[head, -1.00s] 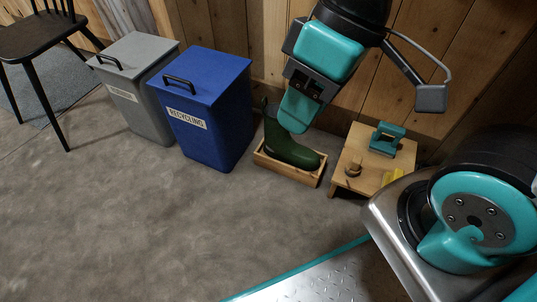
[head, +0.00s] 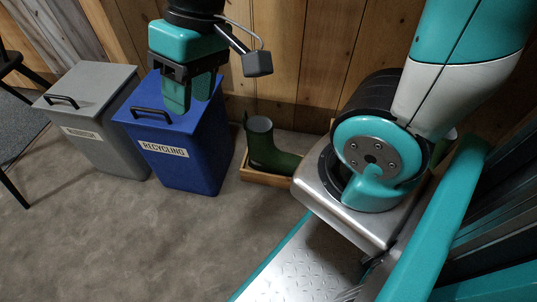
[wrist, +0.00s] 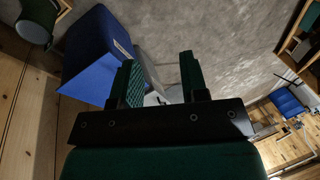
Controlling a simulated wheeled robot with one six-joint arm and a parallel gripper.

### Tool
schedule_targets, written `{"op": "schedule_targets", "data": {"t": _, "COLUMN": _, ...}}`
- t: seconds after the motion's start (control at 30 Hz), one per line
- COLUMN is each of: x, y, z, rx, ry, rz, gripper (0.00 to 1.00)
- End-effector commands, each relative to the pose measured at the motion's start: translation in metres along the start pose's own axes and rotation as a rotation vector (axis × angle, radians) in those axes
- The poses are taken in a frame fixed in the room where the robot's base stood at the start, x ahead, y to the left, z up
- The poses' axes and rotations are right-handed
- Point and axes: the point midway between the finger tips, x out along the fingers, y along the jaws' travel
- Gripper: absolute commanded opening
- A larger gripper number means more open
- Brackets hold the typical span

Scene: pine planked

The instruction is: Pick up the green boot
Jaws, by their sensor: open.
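The dark green boot (head: 265,148) stands upright in a low wooden tray (head: 262,179) against the plank wall, its toe pointing right. My base partly covers the tray's right end. The boot also shows at the top left corner of the wrist view (wrist: 34,24), cut off by the frame edge. My gripper (head: 190,100) is open and empty, fingers pointing down. In the head view it appears in front of the blue bin's lid, left of the boot and higher, apart from it. In the wrist view the gripper (wrist: 160,78) has nothing between its fingers.
A blue recycling bin (head: 190,150) with a black handle stands just left of the boot. A grey bin (head: 92,120) stands beside it. Part of a dark chair shows at the far left. The grey floor in front of the bins is clear.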

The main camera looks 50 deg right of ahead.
Motion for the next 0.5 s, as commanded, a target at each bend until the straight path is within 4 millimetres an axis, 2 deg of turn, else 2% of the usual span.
{"op": "schedule_targets", "data": {"t": 0.03, "x": 0.011, "y": 0.028, "z": -0.018, "rx": 0.155, "ry": -0.001, "rz": 0.024, "gripper": 0.41}}
{"op": "schedule_targets", "data": {"t": 0.07, "x": 0.018, "y": 0.047, "z": -0.030, "rx": 0.258, "ry": 0.007, "rz": 0.041, "gripper": 0.41}}
{"op": "schedule_targets", "data": {"t": 0.1, "x": 0.027, "y": 0.076, "z": -0.042, "rx": 0.402, "ry": 0.018, "rz": 0.066, "gripper": 0.41}}
{"op": "schedule_targets", "data": {"t": 0.17, "x": 0.042, "y": 0.122, "z": -0.056, "rx": 0.615, "ry": 0.037, "rz": 0.105, "gripper": 0.41}}
{"op": "schedule_targets", "data": {"t": 0.2, "x": 0.052, "y": 0.154, "z": -0.061, "rx": 0.753, "ry": 0.049, "rz": 0.131, "gripper": 0.41}}
{"op": "schedule_targets", "data": {"t": 0.3, "x": 0.079, "y": 0.229, "z": -0.060, "rx": 1.067, "ry": 0.081, "rz": 0.196, "gripper": 0.41}}
{"op": "schedule_targets", "data": {"t": 0.4, "x": 0.103, "y": 0.291, "z": -0.045, "rx": 1.319, "ry": 0.109, "rz": 0.253, "gripper": 0.41}}
{"op": "schedule_targets", "data": {"t": 0.5, "x": 0.121, "y": 0.334, "z": -0.027, "rx": 1.495, "ry": 0.132, "rz": 0.298, "gripper": 0.41}}
